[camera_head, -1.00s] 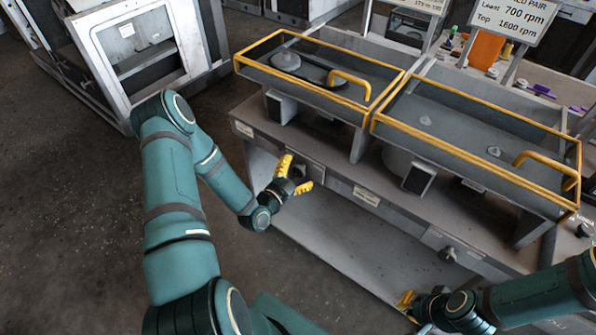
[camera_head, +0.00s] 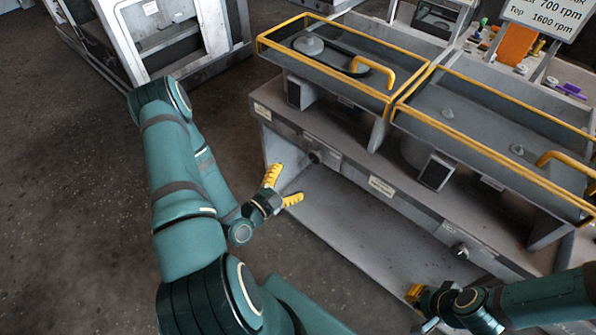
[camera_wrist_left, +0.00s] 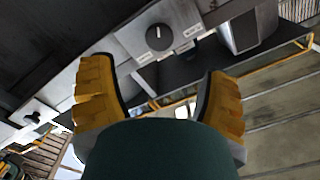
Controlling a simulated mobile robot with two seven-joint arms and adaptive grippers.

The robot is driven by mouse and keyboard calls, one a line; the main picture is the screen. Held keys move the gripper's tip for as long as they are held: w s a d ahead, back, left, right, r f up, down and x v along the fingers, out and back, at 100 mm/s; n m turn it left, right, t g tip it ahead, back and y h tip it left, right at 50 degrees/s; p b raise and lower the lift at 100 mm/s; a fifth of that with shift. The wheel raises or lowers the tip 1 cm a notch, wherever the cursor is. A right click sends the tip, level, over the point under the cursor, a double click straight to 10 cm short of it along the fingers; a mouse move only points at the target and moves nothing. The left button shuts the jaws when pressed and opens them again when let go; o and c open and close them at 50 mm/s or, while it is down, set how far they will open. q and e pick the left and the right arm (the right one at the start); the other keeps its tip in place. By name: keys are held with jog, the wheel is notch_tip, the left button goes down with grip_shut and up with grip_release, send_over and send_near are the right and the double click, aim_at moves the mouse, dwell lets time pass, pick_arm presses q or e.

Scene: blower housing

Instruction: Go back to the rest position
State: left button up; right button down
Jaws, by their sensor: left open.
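My left gripper (camera_head: 283,187) is open and empty, its yellow fingers spread apart in front of the left end of the grey bench. In the left wrist view its two fingers (camera_wrist_left: 158,105) are wide apart with nothing between them. A dark knob (camera_wrist_left: 158,37) on the bench front shows beyond the fingers, apart from them. My right gripper (camera_head: 413,294) is low at the bottom right, near the bench's lower shelf. Only a small yellow part of it shows clearly, so its jaw state cannot be made out.
The grey bench (camera_head: 290,118) carries two yellow-framed guards; the left guard (camera_head: 330,85) covers a belt and pulleys, the right guard (camera_head: 480,138) stands beside it. A second knob (camera_head: 460,250) is on the bench front. A white-framed machine (camera_head: 140,15) stands at back left. Dark floor at left is clear.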

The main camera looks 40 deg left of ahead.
pick_arm(q)
jog(key=shift+s, duration=0.35)
dwell(0.3)
jog(key=w+d+f+n+g+h, duration=0.1)
jog(key=w+d+f+n+g, duration=0.15)
jog(key=d+g, duration=0.35)
jog(key=w+d+f+n+g+h, duration=0.1)
jog(key=d+f+n+g, duration=0.15)
jog(key=d, duration=0.55)
jog(key=s+d+n+g, duration=0.5)
jog(key=s+d+g, duration=0.3)
jog(key=s+d, duration=0.1)
jog(key=shift+d+f+n, duration=0.15)
jog(key=shift+f+n, duration=0.05)
jog(key=shift+n, duration=0.2)
dwell(0.3)
